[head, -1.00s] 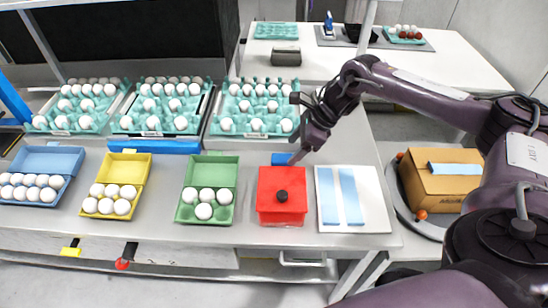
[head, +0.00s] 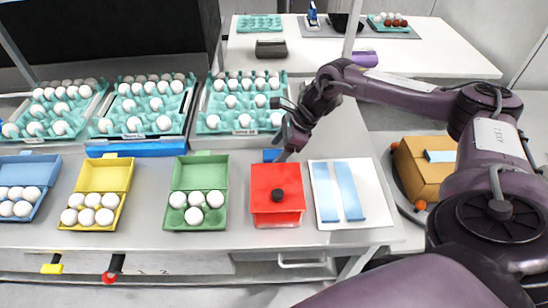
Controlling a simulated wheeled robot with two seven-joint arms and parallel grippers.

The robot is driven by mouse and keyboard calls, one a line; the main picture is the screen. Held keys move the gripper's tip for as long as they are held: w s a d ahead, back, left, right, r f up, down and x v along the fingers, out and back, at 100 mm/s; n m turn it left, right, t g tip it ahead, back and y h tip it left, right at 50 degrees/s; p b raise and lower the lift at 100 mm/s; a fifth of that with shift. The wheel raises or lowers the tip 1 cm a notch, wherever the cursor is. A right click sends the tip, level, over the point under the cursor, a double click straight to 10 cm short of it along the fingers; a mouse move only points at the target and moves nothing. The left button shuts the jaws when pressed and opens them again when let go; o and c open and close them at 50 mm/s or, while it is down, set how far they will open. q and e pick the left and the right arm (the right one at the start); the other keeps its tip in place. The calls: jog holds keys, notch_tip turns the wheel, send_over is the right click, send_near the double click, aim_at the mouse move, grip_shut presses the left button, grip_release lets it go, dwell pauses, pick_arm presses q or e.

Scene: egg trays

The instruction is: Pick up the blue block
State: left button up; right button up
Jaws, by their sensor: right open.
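The blue block (head: 271,155) sits on the table just behind the red box (head: 277,205); only a small part of it shows. My right gripper (head: 281,152) is at the block, pointing down from above and behind the red box. Its jaws are open. One finger shows just right of the block, and I cannot tell whether it touches. My left gripper is not in view.
The red box with a black knob stands directly in front of the block. A white board (head: 348,212) with two light blue strips lies to the right. Green (head: 197,172) and yellow (head: 105,176) egg cartons stand to the left, with teal egg trays (head: 243,100) behind.

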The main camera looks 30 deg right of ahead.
aim_at(274, 153)
jog(key=p+x, duration=0.1)
jog(key=x, duration=0.2)
jog(key=shift+a+f, duration=0.25)
jog(key=shift+w+a+f, duration=0.1)
jog(key=shift+w+f, duration=0.1)
jog(key=shift+f, duration=0.2)
jog(key=shift+s, duration=0.1)
jog(key=shift+c, duration=0.3)
jog(key=shift+c, duration=1.2)
jog(key=c, duration=0.7)
jog(key=shift+c, duration=0.4)
jog(key=shift+r, duration=0.2)
